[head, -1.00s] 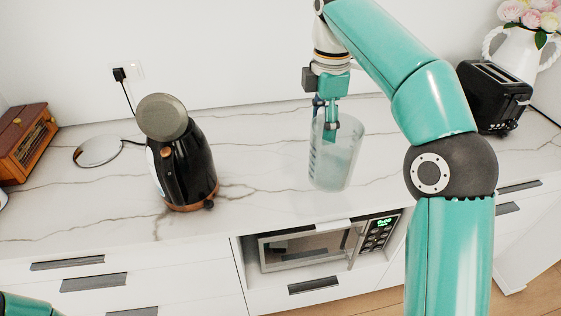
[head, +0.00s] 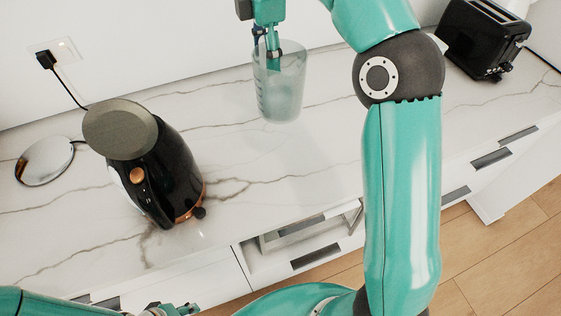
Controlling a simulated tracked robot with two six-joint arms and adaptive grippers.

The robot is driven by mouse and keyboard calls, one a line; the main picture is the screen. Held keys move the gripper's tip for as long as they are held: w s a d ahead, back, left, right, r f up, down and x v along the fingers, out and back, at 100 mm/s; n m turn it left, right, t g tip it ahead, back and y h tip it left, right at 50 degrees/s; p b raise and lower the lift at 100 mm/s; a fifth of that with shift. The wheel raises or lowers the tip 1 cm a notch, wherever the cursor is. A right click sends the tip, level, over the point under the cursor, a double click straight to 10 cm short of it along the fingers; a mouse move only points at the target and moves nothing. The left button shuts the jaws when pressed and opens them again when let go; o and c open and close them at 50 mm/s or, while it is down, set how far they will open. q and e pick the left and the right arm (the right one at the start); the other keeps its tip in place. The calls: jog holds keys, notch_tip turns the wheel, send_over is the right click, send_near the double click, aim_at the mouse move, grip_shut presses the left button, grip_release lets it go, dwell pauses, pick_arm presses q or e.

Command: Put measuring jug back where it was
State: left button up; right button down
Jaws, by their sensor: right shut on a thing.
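The measuring jug (head: 281,92) is a clear, slightly bluish cup with graduation marks. It is upright over the back part of the marble counter, right of the kettle. My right gripper (head: 267,52) is shut on the jug's rim and wall from above, with a finger reaching inside. I cannot tell whether the jug's base touches the counter. My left gripper (head: 172,309) shows only in part at the bottom edge, well below the kettle; its fingers are unclear.
A black kettle (head: 160,185) with a grey lid stands at left, beside a round shiny disc (head: 45,160). A plugged cord (head: 65,85) runs from the wall socket. A black toaster (head: 483,38) stands at the back right. The counter (head: 265,165) in front of the jug is clear.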

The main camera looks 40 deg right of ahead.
jog(key=shift+s+d, duration=0.3)
jog(key=shift+f, duration=0.1)
jog(key=shift+f, duration=0.35)
jog(key=shift+f+b, duration=1.55)
jog(key=shift+f, duration=8)
jog(key=shift+f, duration=0.15)
jog(key=shift+c, duration=1.3)
grip_release()
